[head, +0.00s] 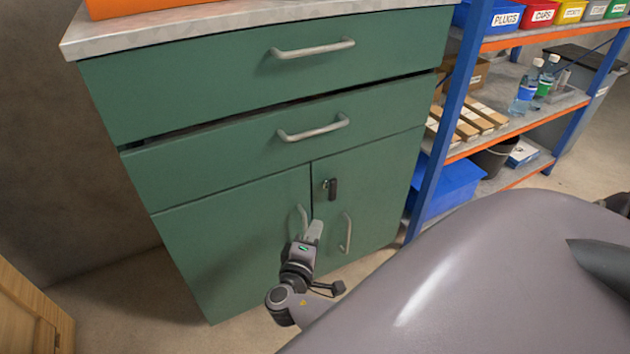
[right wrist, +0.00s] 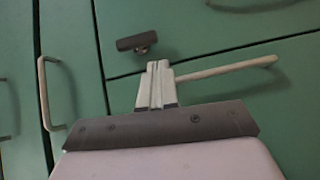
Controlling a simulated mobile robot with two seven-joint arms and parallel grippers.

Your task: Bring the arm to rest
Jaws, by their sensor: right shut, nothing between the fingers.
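My right gripper (head: 314,232) is shut and empty, low in front of the green cabinet (head: 232,245). In the head view its fingers overlap the lower end of the left door's handle (head: 302,217); whether they touch it I cannot tell. In the right wrist view the closed fingertips (right wrist: 158,84) show against green fronts. A pale bar handle (right wrist: 230,68) runs behind them to the right, and a dark latch (right wrist: 137,43) is just above. My left gripper is not in view.
The right door's handle (head: 346,233) and dark lock (head: 330,188) are close to the gripper. The cabinet's two drawers look shut or nearly so. A blue-and-orange shelf rack (head: 449,120) with bins and bottles stands at right. Bare floor (head: 125,300) lies left of the cabinet.

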